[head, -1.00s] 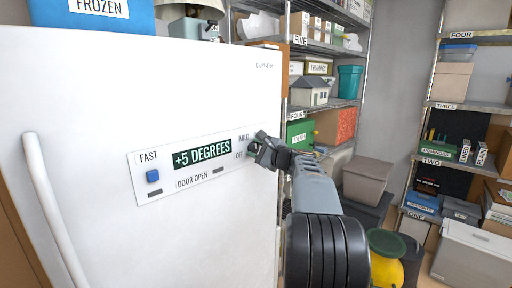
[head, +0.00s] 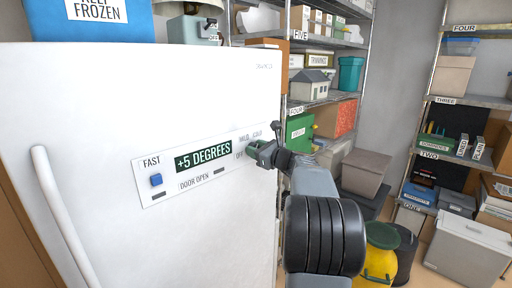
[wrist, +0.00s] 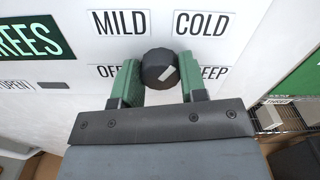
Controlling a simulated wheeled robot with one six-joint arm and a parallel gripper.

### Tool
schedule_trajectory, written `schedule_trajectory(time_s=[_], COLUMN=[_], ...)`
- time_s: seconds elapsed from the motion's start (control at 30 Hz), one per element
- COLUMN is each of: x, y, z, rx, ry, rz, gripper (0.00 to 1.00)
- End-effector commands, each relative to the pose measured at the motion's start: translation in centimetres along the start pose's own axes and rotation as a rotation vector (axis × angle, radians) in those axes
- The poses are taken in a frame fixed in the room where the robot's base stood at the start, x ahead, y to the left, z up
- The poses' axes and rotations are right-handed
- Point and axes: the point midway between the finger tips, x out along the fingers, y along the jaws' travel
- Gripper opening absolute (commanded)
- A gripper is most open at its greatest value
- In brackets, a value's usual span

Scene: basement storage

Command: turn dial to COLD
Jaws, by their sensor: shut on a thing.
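The dial (wrist: 157,62) is a round black knob with a short white mark on the white fridge front. MILD (wrist: 119,22) is printed at its upper left and COLD (wrist: 201,24) at its upper right. OFF is at lower left and DEEP at lower right, both partly covered by my fingers. The white mark slants between lower left and upper right, right of the knob's middle. My gripper (wrist: 158,78) has its two green fingers on either side of the dial, shut on it. In the head view my gripper (head: 262,152) hides the dial.
The green display (head: 203,155) reads +5 DEGREES. A blue button (head: 156,180) under FAST and the fridge handle (head: 62,215) are further left. Shelving (head: 335,100) stands behind my arm. A yellow bin (head: 378,255) stands on the floor at right.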

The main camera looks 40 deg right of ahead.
Motion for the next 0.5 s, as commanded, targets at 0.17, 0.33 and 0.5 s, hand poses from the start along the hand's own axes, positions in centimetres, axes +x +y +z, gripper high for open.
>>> schedule_trajectory(time_s=[0.17,0.33,0.5], x=[0.0,-0.01,-0.01], y=[-0.01,-0.01,-0.01], z=[-0.05,-0.1,-0.12], rx=[0.028,0.035,0.034], ry=[0.002,0.002,0.002], rz=[0.0,0.0,0.0], gripper=[0.15,0.15,0.15])
